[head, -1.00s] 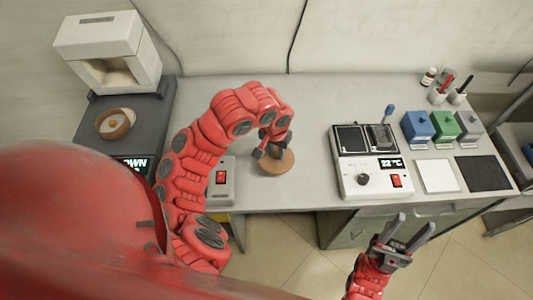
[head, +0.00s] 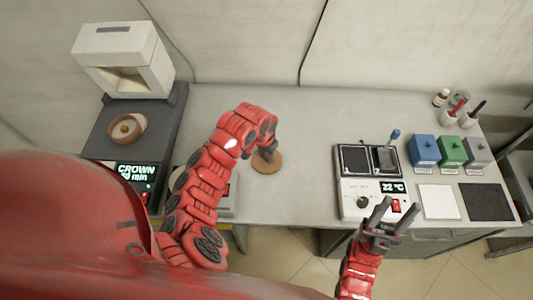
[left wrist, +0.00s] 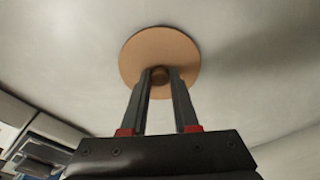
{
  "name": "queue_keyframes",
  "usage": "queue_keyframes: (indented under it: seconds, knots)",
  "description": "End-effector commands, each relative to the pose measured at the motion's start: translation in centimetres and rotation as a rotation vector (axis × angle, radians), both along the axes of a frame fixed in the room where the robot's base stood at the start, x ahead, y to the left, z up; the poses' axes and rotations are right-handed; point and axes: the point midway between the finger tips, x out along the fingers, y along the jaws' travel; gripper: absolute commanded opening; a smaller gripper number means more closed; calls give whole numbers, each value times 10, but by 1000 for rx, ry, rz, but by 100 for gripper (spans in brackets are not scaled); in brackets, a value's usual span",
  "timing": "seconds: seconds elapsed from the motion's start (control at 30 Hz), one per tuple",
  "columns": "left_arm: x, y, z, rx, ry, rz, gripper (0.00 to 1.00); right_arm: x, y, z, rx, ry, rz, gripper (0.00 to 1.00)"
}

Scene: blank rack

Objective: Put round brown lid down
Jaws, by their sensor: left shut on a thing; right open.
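The round brown lid (head: 267,163) is a flat disc with a small knob, seen in the head view at the middle-left of the bench. My left gripper (head: 268,152) is above it, shut on its knob; the fingers partly cover the knob. In the left wrist view the lid (left wrist: 160,50) lies ahead of the left fingertips (left wrist: 160,72), flat over the grey bench surface. Whether it touches the bench is hard to tell. My right gripper (head: 388,217) is open and empty in front of the bench's right part.
The grey bench (head: 300,110) is clear behind and to the right of the lid. A white device with a display (head: 372,205) stands to the right. Blue (head: 424,150), green (head: 453,150) and grey boxes stand further right. A round bowl (head: 125,129) sits on the dark unit at left.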

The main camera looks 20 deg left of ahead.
Motion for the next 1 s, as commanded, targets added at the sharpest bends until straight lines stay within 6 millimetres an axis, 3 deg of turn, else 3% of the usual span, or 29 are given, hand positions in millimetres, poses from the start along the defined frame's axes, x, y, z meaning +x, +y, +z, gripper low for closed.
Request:
queue_keyframes:
  seconds: [0.37,0.4,0.57,1.0]
  knots:
    - [0,0,-6,-1,0,0,0,0,0,-3,0,0,0,50]
    - [0,0,-5,-1,0,0,32,0,0,-2,0,0,0,50]
    - [0,0,-5,0,0,0,58,0,0,-2,0,0,0,50]
    - [0,0,6,-3,-2,2,58,0,0,-3,0,0,0,50]
